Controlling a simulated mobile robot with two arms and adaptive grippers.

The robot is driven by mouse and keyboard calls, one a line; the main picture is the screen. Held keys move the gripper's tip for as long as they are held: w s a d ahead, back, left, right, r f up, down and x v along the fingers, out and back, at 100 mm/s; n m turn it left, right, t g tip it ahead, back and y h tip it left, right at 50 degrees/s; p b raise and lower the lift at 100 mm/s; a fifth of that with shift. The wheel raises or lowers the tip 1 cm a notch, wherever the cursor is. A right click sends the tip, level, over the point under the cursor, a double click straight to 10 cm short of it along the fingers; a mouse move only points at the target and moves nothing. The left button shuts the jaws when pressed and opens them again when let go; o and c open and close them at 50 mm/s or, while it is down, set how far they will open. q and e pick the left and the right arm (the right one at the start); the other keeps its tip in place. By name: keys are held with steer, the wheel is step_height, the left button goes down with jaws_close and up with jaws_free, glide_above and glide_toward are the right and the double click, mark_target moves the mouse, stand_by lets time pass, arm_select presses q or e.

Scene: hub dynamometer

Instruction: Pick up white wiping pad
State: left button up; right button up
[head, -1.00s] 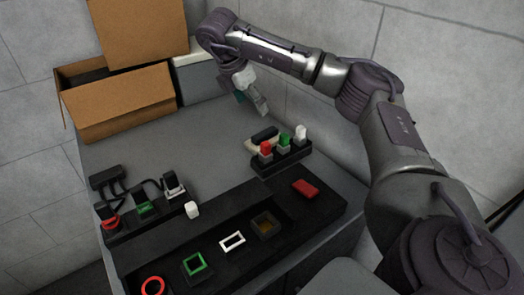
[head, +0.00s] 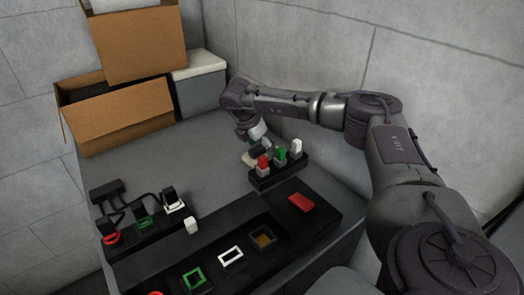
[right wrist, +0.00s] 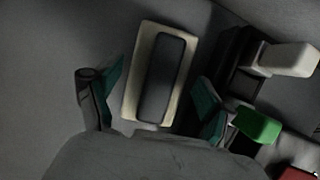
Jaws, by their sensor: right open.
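The white wiping pad (right wrist: 136,101) is a cream-white rectangle with a dark grip (right wrist: 164,77) on top. In the right wrist view it lies on the bench, tilted slightly, between and just beyond my two fingertips. In the head view only a pale edge of the pad (head: 249,161) shows, mostly hidden by my gripper and the nearby rack. My right gripper (right wrist: 155,95) is open and empty, with one teal finger on each side of the pad. In the head view the right gripper (head: 258,140) is low over the pad. My left gripper is out of view.
A black rack (head: 278,176) with red, green and white-topped pieces stands close beside the pad. A long black panel (head: 180,243) with coloured frames and a red piece (head: 301,203) lies in front. A cardboard box (head: 120,115) and grey bin (head: 203,95) stand behind. The middle bench is clear.

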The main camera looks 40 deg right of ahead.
steer(key=shift+d+f, duration=0.15)
steer(key=shift+f, duration=0.15)
steer(key=c, duration=0.9)
steer(key=shift+r, duration=0.15)
step_height(320, 180, up, 10)
steer(key=shift+f+b, duration=0.1)
steer(key=shift+b, duration=0.65)
